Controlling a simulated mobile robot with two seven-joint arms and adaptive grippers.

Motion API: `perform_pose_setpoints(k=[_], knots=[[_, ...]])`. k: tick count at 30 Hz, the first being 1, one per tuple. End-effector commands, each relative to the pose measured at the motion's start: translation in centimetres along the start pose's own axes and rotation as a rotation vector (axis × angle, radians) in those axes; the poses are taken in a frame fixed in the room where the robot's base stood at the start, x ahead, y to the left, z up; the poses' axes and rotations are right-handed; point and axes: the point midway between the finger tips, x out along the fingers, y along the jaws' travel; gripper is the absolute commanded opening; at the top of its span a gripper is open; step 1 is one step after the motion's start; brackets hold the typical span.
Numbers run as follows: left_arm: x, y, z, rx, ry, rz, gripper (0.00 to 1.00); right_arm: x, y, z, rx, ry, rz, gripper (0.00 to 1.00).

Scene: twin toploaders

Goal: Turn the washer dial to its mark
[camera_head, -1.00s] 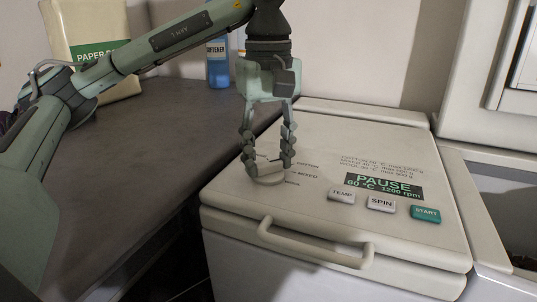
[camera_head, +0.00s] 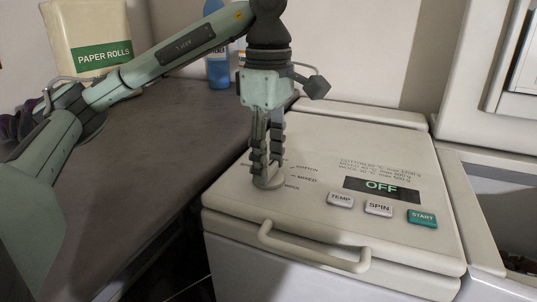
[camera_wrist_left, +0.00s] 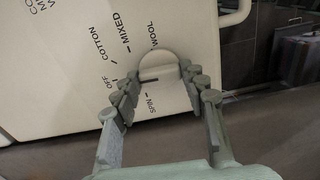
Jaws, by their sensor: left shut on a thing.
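The washer dial (camera_head: 270,185) is a pale round knob on the washer lid (camera_head: 310,135), near its left front edge. My left gripper (camera_head: 267,174) points down over it, shut on it with one finger on each side. In the left wrist view the dial (camera_wrist_left: 160,64) sits between the fingertips (camera_wrist_left: 159,73). Labels OFF, COTTON, MIXED, WOOL and SPIN surround it; a short dark line shows near its lower edge. Which label the dial points to is hard to tell. The washer display (camera_head: 382,188) reads OFF. My right gripper is not in view.
TEMP (camera_head: 340,200), SPIN (camera_head: 378,208) and START (camera_head: 422,218) buttons lie right of the dial. A lid handle (camera_head: 312,250) is in front. Left is a dark counter (camera_head: 150,165) with a paper rolls pack (camera_head: 95,35) and blue bottle (camera_head: 217,70). A second machine (camera_head: 500,185) stands at right.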

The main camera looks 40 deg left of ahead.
Motion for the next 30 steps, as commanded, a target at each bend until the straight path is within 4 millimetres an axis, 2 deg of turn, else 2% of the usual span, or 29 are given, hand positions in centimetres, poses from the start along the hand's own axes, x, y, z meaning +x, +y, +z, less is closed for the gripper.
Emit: perform_pose_setpoints(k=[18, 19, 21, 24, 30], knots=[[0.01, -0.01, 0.06, -0.048, -0.001, 0.000, 0.14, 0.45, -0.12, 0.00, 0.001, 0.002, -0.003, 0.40], [0.01, -0.01, 0.06, -0.048, -0.001, 0.000, 0.44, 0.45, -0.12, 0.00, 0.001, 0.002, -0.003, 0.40], [0.01, -0.01, 0.06, -0.047, -0.001, 0.000, 0.53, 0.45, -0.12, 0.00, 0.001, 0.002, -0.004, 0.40], [0.01, -0.01, 0.05, -0.047, -0.001, 0.000, 0.64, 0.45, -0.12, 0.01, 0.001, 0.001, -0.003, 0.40], [0.00, 0.00, 0.03, -0.048, -0.001, 0.000, 0.64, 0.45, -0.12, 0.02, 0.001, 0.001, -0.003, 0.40]])
